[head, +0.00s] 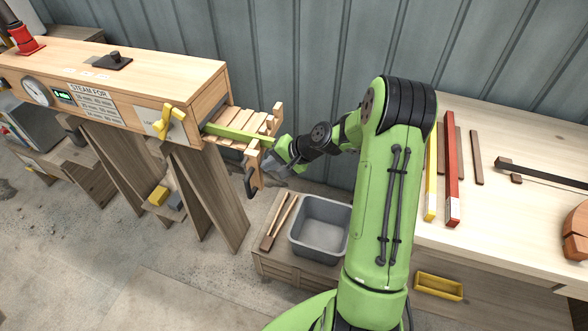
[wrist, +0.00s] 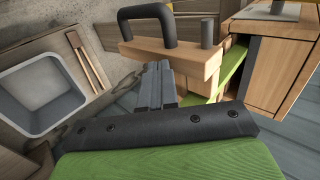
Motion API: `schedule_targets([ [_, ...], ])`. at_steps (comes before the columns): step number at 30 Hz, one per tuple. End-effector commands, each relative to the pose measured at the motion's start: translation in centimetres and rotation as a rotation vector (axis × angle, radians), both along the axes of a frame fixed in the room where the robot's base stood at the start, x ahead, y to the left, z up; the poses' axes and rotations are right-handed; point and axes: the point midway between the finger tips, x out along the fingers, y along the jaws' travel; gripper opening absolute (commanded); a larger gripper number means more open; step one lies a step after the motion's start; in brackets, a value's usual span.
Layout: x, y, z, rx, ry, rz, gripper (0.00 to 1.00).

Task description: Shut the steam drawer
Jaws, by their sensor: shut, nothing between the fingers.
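The steam drawer (head: 240,124) sticks out of the right end of the wooden steam box (head: 150,78), open. It has pale wooden slats, a green side strip and a wooden front. The drawer front (wrist: 185,58) also shows in the wrist view, with a black loop handle (wrist: 147,20) on it. My gripper (head: 270,163) is shut and empty, at the drawer's outer end. In the wrist view its fingers (wrist: 160,82) overlap the edge of the drawer front, beside the handle; I cannot tell whether they touch it.
A grey bin (head: 322,226) and thin wooden sticks (head: 278,221) sit on a low wooden crate below the drawer. A workbench (head: 500,235) with coloured bars stands at the right. Wooden legs (head: 207,190) hold up the steam box. A corrugated wall closes the back.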

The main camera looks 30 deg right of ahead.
Motion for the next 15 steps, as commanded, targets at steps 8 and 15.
schedule_targets([
  [8, 5.7, 5.3, 0.1, 0.0, -0.003, 0.006, 0.0],
  [15, 9.5, 8.7, 0.1, 0.0, -0.001, 0.004, 0.0],
])
